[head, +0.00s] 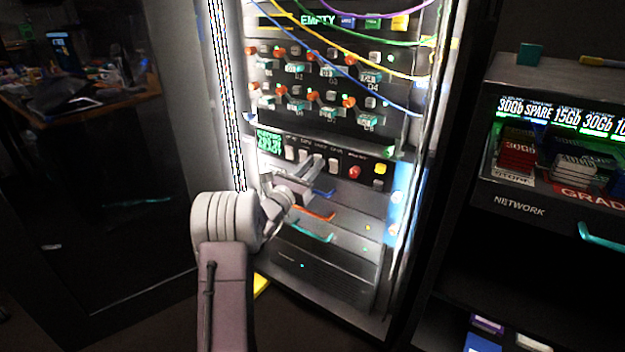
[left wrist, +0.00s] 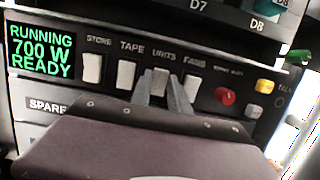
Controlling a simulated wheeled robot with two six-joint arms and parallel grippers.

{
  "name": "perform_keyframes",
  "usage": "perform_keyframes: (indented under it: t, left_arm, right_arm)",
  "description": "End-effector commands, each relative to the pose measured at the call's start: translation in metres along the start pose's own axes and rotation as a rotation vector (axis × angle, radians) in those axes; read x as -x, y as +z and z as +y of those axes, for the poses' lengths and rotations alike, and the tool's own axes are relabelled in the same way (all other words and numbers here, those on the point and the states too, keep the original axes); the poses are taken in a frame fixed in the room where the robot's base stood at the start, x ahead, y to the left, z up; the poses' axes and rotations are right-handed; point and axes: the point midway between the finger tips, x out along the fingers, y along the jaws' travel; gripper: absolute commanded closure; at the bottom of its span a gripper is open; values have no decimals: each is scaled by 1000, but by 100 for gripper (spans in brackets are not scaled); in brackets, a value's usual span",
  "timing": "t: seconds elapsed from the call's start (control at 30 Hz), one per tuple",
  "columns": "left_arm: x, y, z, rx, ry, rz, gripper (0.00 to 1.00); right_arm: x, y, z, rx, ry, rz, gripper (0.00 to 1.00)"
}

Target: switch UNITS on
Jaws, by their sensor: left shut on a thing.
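The UNITS switch (left wrist: 160,80) is a pale rocker under its label on the dark panel (left wrist: 205,88). My left gripper (left wrist: 163,92) is shut on it, one finger on each side. In the head view, my left gripper (head: 313,168) reaches the panel from the lower left and covers the switch. The fingers hide the lower part of the switch, so I cannot tell its setting. The STORE switch (left wrist: 92,68) and TAPE switch (left wrist: 126,74) are to the left, and another white switch (left wrist: 191,87) is close on the right. My right gripper is not in view.
A green display (left wrist: 40,50) reads "RUNNING 700 W READY". A red button (left wrist: 227,96) and a yellow button (left wrist: 265,86) sit at the panel's right. Above are several toggles and hanging cables (head: 345,70). Drawers with coloured handles (head: 313,214) lie below.

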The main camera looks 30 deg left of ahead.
Motion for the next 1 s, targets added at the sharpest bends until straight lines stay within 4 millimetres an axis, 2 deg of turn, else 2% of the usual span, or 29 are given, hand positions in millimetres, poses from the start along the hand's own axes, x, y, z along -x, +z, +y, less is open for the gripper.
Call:
perform_keyframes:
  t: [0.03,0.37,0.4,0.47,0.5,0.8,0.87,1.0]
  left_arm:
    - [1,-5,0,-1,0,-11,100]
    - [0,0,0,0,0,-23,100]
    - [0,0,0,0,0,-23,75]
    - [0,0,0,0,0,-23,59]
    - [0,0,0,0,0,-23,56]
    - [3,0,0,0,1,-22,56]
    - [9,1,1,0,2,-20,56]
    - [39,3,2,2,5,-19,56]
  right_arm:
    - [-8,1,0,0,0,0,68]
    - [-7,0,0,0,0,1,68]
    - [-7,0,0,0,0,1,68]
    - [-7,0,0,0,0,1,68]
    - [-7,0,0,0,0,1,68]
    - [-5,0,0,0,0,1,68]
    - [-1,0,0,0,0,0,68]
    - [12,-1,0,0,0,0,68]
